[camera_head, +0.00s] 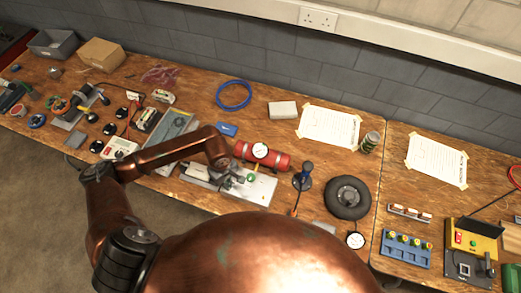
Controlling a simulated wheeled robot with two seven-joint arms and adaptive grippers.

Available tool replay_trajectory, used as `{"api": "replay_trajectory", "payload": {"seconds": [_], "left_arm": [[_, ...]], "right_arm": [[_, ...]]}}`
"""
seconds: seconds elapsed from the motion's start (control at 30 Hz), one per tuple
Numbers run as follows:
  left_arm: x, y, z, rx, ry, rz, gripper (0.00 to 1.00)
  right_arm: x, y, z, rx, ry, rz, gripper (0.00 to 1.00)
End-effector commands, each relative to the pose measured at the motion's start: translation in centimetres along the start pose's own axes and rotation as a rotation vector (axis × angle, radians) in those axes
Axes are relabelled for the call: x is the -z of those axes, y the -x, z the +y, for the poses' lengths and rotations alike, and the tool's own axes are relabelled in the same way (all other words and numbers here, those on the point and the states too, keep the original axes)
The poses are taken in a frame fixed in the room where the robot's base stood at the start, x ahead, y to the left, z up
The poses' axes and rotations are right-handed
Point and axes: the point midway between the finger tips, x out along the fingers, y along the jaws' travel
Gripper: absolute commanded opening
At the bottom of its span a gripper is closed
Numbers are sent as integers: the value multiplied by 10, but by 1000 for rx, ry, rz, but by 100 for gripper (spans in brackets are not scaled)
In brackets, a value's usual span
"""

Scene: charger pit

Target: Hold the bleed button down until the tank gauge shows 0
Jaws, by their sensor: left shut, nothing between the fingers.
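A red tank (279,160) lies at the back of a pale base plate (262,190) on the wooden bench. A round white gauge (260,150) faces up on the tank; its needle is too small to read. A small green button (251,178) shows on the plate in front of the tank. My left gripper (239,182) is shut and empty, low over the plate, just left of the green button. I cannot tell whether it touches anything there. My right gripper is not in view.
A grey metal unit (177,133) lies behind the left arm. A blue cable coil (233,95) and a pale box (282,110) lie farther back. The bench between them is clear.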

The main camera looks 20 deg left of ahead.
Motion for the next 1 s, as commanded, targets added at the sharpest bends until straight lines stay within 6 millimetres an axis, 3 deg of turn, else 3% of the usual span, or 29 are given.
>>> {"api": "replay_trajectory", "payload": {"seconds": [0.17, 0.8, 1.0], "left_arm": [[0, 5, 0, 0, 0, 1, 0], [0, 65, 0, -1, 0, 1, 0], [0, 70, 0, 0, 0, 0, 0]], "right_arm": [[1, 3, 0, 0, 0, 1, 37], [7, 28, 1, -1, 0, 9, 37], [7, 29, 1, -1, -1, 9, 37]]}}
